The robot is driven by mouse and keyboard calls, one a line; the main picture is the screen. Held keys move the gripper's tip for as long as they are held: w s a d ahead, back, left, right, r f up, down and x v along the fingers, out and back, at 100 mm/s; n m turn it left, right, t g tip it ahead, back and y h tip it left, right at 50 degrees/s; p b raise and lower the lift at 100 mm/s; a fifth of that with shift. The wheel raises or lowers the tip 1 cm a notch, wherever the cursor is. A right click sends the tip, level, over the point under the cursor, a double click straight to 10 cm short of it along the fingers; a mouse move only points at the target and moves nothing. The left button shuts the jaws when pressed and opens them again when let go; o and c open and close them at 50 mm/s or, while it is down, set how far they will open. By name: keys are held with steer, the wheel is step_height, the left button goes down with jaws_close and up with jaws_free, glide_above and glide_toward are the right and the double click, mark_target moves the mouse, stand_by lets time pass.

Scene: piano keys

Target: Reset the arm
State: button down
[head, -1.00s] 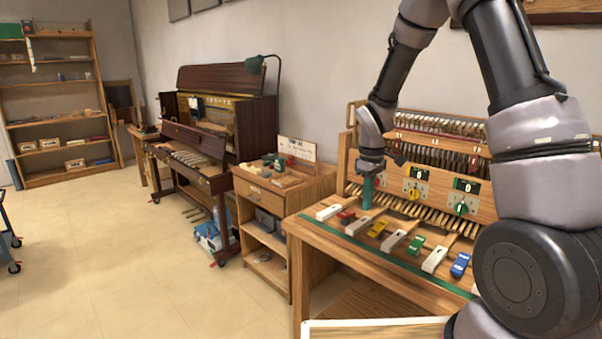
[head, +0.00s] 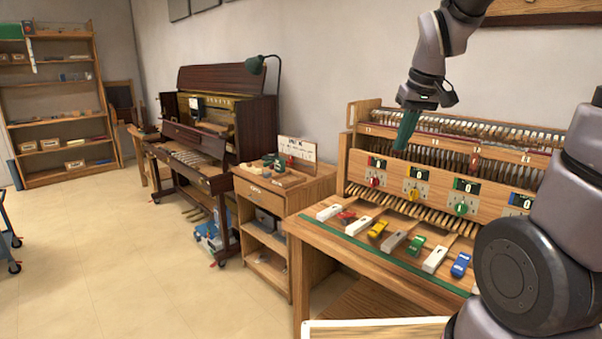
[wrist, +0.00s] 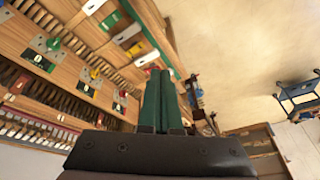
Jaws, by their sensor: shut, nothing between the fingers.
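My gripper (head: 406,129) is raised above the keyboard bench (head: 345,255), in front of its upper hammer section. Its green fingers are shut with nothing between them, and they point down and slightly left in the head view. In the wrist view my gripper (wrist: 161,100) shows the two green fingers side by side. A panel with counters and coloured knobs (head: 417,190) stands behind the keys.
A small wooden cabinet (head: 262,198) with tools on top stands left of the bench. A shelf (head: 55,100) stands at the far left. The floor (head: 110,250) in front is clear.

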steer(key=s+d+r+m+t, duration=0.1)
steer(key=s+r+m+t, duration=0.2)
steer(key=s, duration=0.9)
step_height(320, 180, up, 5)
steer(key=m, duration=0.3)
steer(key=shift+s+d+t+y, duration=0.25)
steer(key=shift+d+t+y, duration=0.05)
steer(key=shift+d+y, duration=0.1)
